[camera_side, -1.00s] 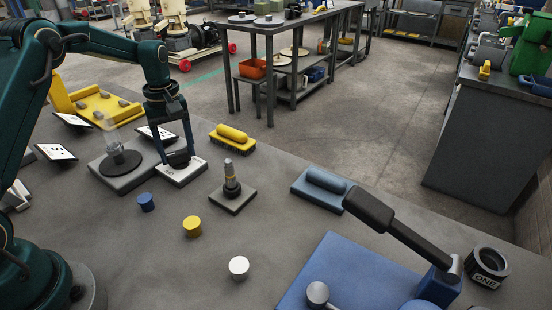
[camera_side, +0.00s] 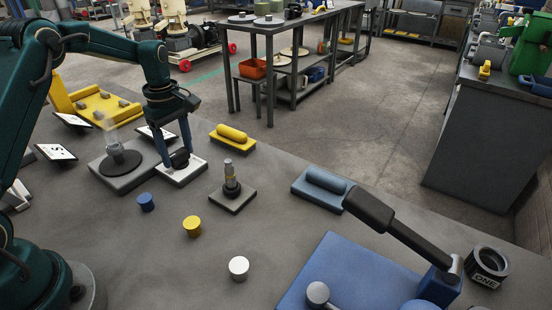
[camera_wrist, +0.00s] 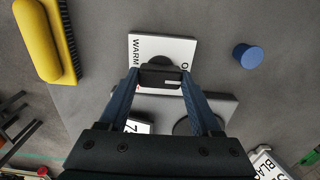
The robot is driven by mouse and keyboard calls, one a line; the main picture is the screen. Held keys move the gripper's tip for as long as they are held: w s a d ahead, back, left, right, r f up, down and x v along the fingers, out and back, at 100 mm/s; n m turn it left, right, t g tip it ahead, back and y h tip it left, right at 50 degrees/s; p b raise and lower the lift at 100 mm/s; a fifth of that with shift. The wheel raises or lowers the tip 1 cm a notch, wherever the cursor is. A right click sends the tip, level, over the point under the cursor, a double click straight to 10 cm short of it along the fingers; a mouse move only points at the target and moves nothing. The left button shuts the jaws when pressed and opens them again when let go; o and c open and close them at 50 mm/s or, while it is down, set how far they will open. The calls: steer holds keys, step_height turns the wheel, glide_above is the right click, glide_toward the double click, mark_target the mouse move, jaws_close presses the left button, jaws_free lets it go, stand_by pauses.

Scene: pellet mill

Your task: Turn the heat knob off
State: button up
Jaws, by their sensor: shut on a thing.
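The heat knob is a dark round knob on a white plate (camera_side: 184,174) beside the hot plate. In the wrist view the knob (camera_wrist: 160,62) sits at the middle of the white plate (camera_wrist: 140,42), which carries the lettering "WARM" and part of a word starting with "O". My gripper (camera_side: 180,158) points down over the plate and is shut on the knob. In the wrist view its blue fingers (camera_wrist: 160,80) reach either side of the knob. The fingers hide part of the knob, so its exact pointing direction is hard to read.
A grey hot plate with a dark disc (camera_side: 120,165) and a clear flask stands just left. A yellow brush (camera_side: 232,137) lies to the right. Blue (camera_side: 146,202), yellow (camera_side: 192,226) and white (camera_side: 239,268) cylinders stand in front. A blue press (camera_side: 350,275) fills the right front.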

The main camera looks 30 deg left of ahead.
mark_target(177, 153)
steer(key=shift+r, duration=0.1)
steer(key=o, duration=1.4)
steer(key=shift+r, duration=2.55)
